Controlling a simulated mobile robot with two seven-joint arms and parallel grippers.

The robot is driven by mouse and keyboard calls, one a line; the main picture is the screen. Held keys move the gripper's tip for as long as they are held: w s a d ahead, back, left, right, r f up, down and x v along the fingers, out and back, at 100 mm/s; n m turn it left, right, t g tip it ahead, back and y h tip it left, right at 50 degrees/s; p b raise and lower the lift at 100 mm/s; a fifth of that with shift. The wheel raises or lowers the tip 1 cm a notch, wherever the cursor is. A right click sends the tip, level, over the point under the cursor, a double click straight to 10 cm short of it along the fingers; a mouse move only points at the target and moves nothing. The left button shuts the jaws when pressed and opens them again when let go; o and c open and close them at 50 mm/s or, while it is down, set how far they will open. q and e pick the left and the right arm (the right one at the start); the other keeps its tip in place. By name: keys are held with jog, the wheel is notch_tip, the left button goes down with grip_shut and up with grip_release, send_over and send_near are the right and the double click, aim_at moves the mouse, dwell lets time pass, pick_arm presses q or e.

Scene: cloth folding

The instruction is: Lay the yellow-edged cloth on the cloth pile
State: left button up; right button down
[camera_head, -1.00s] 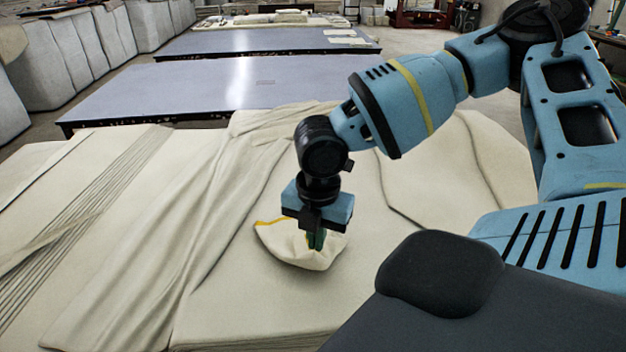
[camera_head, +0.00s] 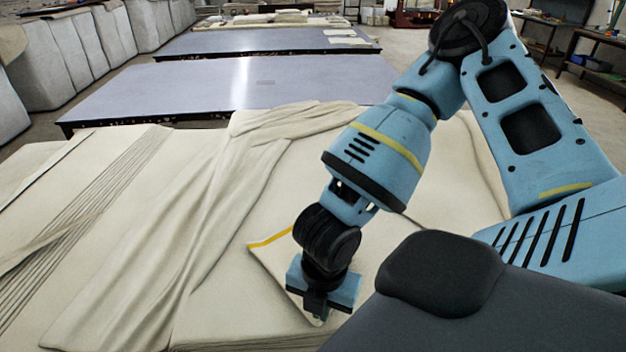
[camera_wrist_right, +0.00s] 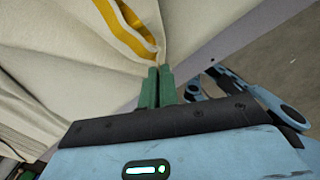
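The yellow-edged cloth (camera_head: 273,259) is cream with a yellow band along its far left edge. It lies partly spread over the cream cloth pile (camera_head: 235,305), and my right arm hides its right part. My right gripper (camera_head: 316,316) is low over the near side of the pile. In the right wrist view its green fingers (camera_wrist_right: 160,72) are close together on a gathered part of the cloth, with folds and the yellow band (camera_wrist_right: 128,28) running away from the tips. My left gripper is not seen in the head view.
Wide, wrinkled cream fabric (camera_head: 135,250) covers the left of the work surface. A long grey-blue table (camera_head: 225,90) stands behind, with another beyond it. Padded grey blocks (camera_head: 50,62) line the left side. The floor shows in the right wrist view (camera_wrist_right: 275,55).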

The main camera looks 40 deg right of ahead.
jog(key=c, duration=1.2)
grip_release()
jog(key=shift+r, duration=0.1)
jog(key=shift+s+a+r+p, duration=0.15)
jog(key=shift+r+p, duration=0.05)
jog(key=shift+r, duration=0.3)
jog(key=shift+s+a+r+p, duration=0.1)
jog(key=shift+s+r+p, duration=0.05)
jog(key=shift+r, duration=0.3)
jog(key=shift+s+a+r+p, duration=0.15)
jog(key=shift+r+p, duration=0.05)
jog(key=shift+r, duration=0.3)
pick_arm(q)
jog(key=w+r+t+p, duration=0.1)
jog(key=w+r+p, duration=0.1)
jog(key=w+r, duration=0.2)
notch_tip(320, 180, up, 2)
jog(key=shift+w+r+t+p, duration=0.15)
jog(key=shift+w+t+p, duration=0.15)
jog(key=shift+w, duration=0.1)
pick_arm(e)
notch_tip(320, 180, up, 7)
jog(key=s+a, duration=0.2)
jog(key=shift+s, duration=0.15)
